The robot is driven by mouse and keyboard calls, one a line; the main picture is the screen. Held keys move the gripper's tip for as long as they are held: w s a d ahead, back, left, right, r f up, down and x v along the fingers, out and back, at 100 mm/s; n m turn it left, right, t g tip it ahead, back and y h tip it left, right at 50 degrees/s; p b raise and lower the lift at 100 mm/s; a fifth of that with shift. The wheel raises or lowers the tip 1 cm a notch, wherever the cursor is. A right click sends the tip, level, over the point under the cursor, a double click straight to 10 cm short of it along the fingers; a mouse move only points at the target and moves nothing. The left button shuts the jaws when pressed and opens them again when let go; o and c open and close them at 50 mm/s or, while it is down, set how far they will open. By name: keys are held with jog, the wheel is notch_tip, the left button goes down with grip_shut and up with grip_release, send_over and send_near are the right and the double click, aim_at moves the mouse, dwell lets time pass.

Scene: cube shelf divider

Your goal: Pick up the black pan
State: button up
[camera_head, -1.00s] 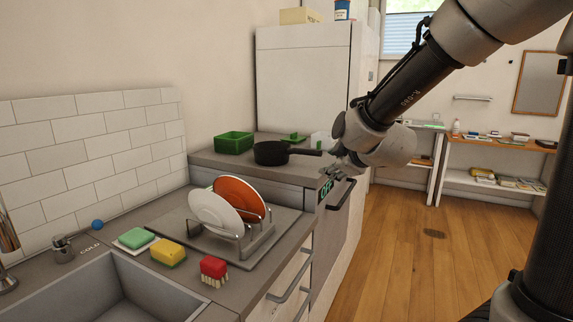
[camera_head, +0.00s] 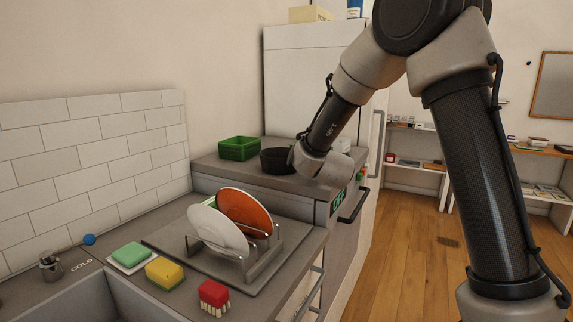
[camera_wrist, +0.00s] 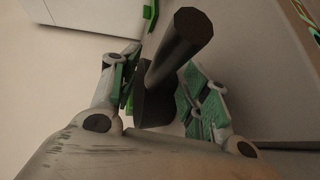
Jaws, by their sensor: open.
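The black pan (camera_head: 274,161) sits on the dark raised counter at the back, beside the green basket. My wrist covers its right side and handle in the head view. In the wrist view a dark round handle (camera_wrist: 184,38) of the pan runs between the two green-padded fingers of my gripper (camera_wrist: 160,78). The fingers stand apart, one on each side of it, with no clear grip on it. How deep the handle sits between them is hard to tell. My gripper's fingers are hidden in the head view.
A green basket (camera_head: 239,148) stands just left of the pan. A tall white cabinet (camera_head: 290,75) rises behind. Nearer are a dish rack with a white plate (camera_head: 217,231) and an orange plate (camera_head: 243,212), several sponges and a sink.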

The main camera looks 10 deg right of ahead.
grip_shut()
